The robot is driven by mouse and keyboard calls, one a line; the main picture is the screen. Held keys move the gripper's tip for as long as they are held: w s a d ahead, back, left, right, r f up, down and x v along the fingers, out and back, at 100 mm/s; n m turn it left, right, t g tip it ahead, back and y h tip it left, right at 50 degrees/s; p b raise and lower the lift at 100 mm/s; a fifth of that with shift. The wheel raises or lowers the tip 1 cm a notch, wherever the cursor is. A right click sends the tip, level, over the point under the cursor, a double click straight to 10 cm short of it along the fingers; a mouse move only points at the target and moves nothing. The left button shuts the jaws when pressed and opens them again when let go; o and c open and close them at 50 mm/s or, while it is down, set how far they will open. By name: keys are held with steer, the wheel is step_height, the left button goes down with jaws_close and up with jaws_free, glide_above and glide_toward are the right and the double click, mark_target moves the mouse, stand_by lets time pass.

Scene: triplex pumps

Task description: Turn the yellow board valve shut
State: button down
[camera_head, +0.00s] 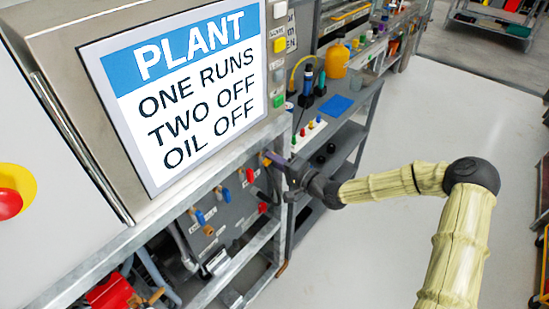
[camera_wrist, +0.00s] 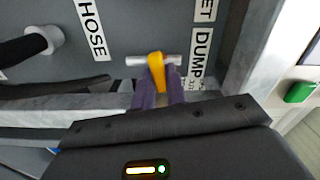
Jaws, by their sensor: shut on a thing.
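The yellow board valve's handle (camera_wrist: 156,66) stands out from a short pale pipe on the grey board in the wrist view, beside the DUMP label. My gripper (camera_wrist: 161,88) has its purple fingers on both sides of the handle and is shut on it. The handle's lower part is hidden between the fingers. In the head view the handle shows as a small orange-yellow piece (camera_head: 267,162) at the tip of my gripper (camera_head: 276,161), at the right end of the board. How far the handle is turned is unclear there.
Blue handles (camera_head: 226,194) and red handles (camera_head: 250,175) sit on the board to the left. A galvanised frame post (camera_wrist: 262,45) stands close right of the valve. A sign panel (camera_head: 180,85) hangs above. Open floor (camera_head: 400,230) lies to the right.

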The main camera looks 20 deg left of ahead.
steer(key=shift+w+f+m, duration=0.1)
steer(key=shift+m, duration=1.1)
steer(key=c, duration=1.4)
jaws_free()
steer(key=shift+c, duration=0.2)
steer(key=shift+d, duration=0.1)
steer(key=b+v, duration=0.1)
steer(key=v, duration=1.6)
steer(key=shift+d+f, duration=0.1)
steer(key=shift+d, duration=0.05)
